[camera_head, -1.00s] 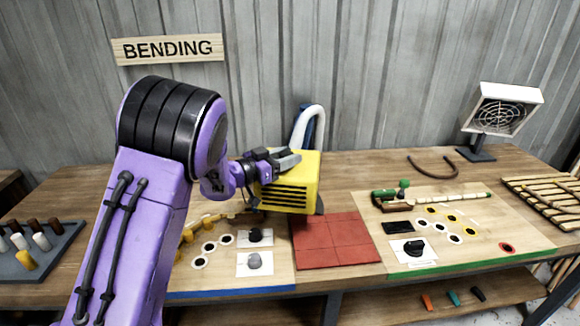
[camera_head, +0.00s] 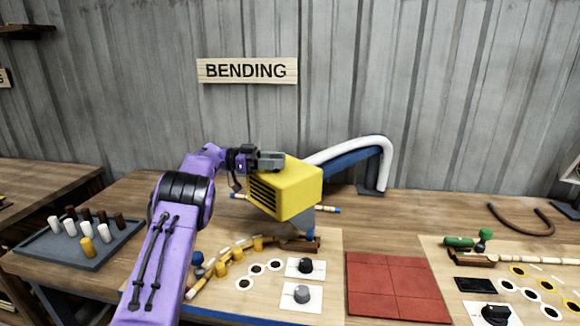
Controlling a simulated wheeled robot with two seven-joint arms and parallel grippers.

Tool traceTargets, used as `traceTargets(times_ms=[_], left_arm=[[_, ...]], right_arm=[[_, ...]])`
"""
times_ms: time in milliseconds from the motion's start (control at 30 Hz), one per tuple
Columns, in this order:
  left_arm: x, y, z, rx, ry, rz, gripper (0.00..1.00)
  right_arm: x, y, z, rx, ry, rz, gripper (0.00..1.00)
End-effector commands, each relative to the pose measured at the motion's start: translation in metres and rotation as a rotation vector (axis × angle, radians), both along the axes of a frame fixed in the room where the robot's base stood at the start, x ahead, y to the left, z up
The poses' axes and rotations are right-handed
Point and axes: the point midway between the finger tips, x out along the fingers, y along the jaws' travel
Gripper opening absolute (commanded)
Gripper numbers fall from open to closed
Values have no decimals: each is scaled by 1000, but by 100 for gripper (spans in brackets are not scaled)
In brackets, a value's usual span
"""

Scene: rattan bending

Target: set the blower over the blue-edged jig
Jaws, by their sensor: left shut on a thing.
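The blower is a yellow box (camera_head: 297,195) with dark vent slats on its left face. My left gripper (camera_head: 268,160) is shut on its upper left part and holds it tilted in the air. The blower shows above the back part of the blue-edged jig (camera_head: 327,270), a pale board with a blue front edge. The jig carries yellow pegs (camera_head: 237,255), a bent rattan piece, white rings and two dials (camera_head: 302,293). The blower hides part of the jig's back. My right gripper is out of view.
A white hose (camera_head: 386,165) on a blue arm runs behind the blower to the right. A red tiled mat (camera_head: 392,285) lies right of the jig, then a second board (camera_head: 460,285). A grey peg tray (camera_head: 78,248) stands at the left.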

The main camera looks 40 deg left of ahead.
Motion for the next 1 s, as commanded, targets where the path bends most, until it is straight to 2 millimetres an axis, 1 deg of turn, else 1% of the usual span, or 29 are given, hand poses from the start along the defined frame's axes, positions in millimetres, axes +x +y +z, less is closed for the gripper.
traceTargets(times_ms=[100,200,567,600,633,667,900,1000], left_arm=[[-3,7,-2,2,3,-7,0],[-5,9,-1,2,1,-11,0],[-5,10,0,1,-1,-13,0],[-5,10,0,0,-1,-13,52],[-5,10,0,0,-1,-12,61],[-6,10,0,0,-1,-12,65],[-7,12,0,1,-1,-8,65],[-12,18,-2,1,-1,-6,65]], right_arm=[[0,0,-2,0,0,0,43],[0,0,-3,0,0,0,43],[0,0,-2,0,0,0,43],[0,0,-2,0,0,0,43],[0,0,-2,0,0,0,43],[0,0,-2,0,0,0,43],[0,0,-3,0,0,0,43],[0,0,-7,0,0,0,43]])
